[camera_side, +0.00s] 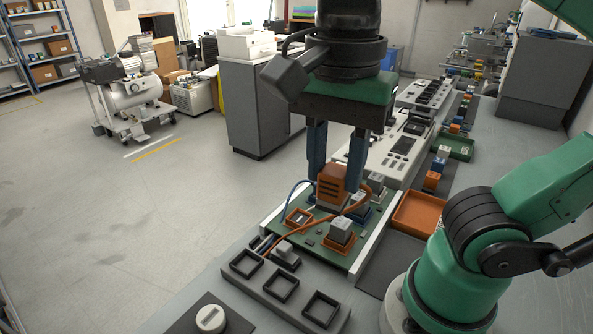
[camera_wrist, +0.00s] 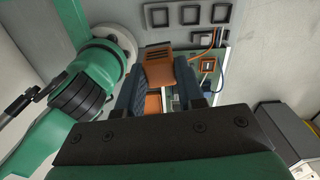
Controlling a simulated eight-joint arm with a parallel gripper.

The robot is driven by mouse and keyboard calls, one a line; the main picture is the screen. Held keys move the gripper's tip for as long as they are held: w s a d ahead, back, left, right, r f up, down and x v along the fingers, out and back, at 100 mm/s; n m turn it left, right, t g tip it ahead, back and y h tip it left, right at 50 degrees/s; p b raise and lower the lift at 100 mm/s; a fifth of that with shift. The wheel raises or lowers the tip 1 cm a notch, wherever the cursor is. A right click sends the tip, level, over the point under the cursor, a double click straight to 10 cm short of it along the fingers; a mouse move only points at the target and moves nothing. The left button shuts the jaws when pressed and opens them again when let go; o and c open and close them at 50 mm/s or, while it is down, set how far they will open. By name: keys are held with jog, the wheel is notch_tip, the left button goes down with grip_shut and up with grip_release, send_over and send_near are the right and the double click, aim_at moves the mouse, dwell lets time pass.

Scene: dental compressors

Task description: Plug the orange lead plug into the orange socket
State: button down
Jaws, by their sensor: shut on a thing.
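The orange lead plug (camera_side: 331,186) is an orange ribbed block with a grey lower part. My gripper (camera_side: 336,180) is shut on it, with the two blue fingers on either side, above the green board (camera_side: 313,239). In the wrist view the plug (camera_wrist: 158,69) shows between the fingertips of my gripper (camera_wrist: 159,80). An orange-rimmed square socket (camera_side: 299,217) lies on the board, left of and below the plug; it also shows right of the fingers in the wrist view (camera_wrist: 207,65). The plug is apart from this socket. Its orange lead (camera_side: 310,243) runs across the board to the left.
A grey-topped orange block (camera_side: 341,232) stands on the board near the plug. A grey strip with square black frames (camera_side: 281,288) lies in front. An orange tray (camera_side: 420,213) lies to the right. A blue lead (camera_side: 287,207) curves beside the socket.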

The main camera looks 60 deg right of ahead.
jog(key=shift+m, duration=0.6)
jog(key=w+d+f, duration=1.2)
jog(key=d+f, duration=0.1)
jog(key=shift+w+f, duration=0.25)
jog(key=shift+d, duration=0.1)
jog(key=shift+f, duration=1.85)
jog(key=shift+f, duration=0.45)
jog(key=shift+f, duration=0.25)
